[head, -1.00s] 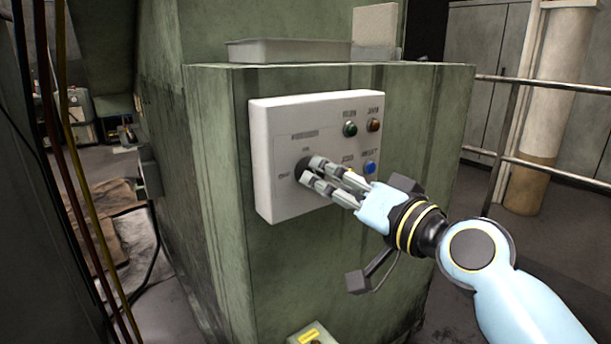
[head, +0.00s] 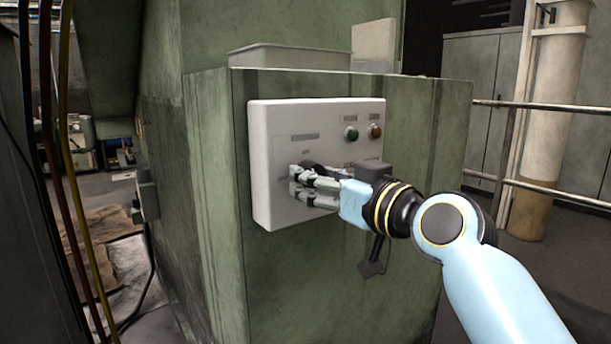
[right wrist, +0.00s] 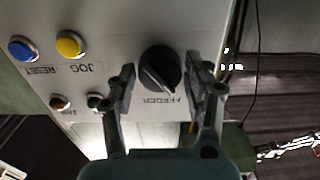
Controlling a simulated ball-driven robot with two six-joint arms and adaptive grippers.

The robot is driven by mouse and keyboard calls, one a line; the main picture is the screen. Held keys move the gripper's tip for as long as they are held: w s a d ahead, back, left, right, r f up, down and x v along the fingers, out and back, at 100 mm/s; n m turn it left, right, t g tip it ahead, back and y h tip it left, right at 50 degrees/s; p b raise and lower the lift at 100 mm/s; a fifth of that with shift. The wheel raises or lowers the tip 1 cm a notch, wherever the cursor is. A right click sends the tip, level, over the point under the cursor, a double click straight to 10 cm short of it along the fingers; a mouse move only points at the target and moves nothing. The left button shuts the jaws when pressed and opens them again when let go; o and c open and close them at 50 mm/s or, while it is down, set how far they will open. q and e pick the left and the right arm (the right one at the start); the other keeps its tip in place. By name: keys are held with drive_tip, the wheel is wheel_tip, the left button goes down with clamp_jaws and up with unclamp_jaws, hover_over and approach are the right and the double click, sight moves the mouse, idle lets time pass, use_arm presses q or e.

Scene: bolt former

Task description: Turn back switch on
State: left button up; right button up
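A white control panel (head: 270,150) is on the front of a green machine cabinet. Its black round switch knob (right wrist: 160,68) has a raised ridge, which lies at a slant in the right wrist view. In the head view my fingers mostly hide the knob (head: 312,168). My right gripper (head: 294,181) is at the panel, with its fingers on either side of the knob. In the right wrist view the fingers (right wrist: 165,80) are apart; I cannot tell whether they touch the knob. My left gripper is not in view.
The panel also has a green button (head: 351,133), an orange-brown button (head: 376,131), a yellow JOG button (right wrist: 70,44) and a blue RESET button (right wrist: 23,48). A metal railing (head: 550,190) runs at the right. Cables (head: 70,190) hang at the left.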

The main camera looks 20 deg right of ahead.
clamp_jaws()
drive_tip(key=m+p, duration=0.5)
drive_tip(key=m, duration=0.2)
drive_tip(key=shift+m+p, duration=0.3)
drive_tip(key=shift+m, duration=0.1)
drive_tip(key=shift+o, duration=2)
unclamp_jaws()
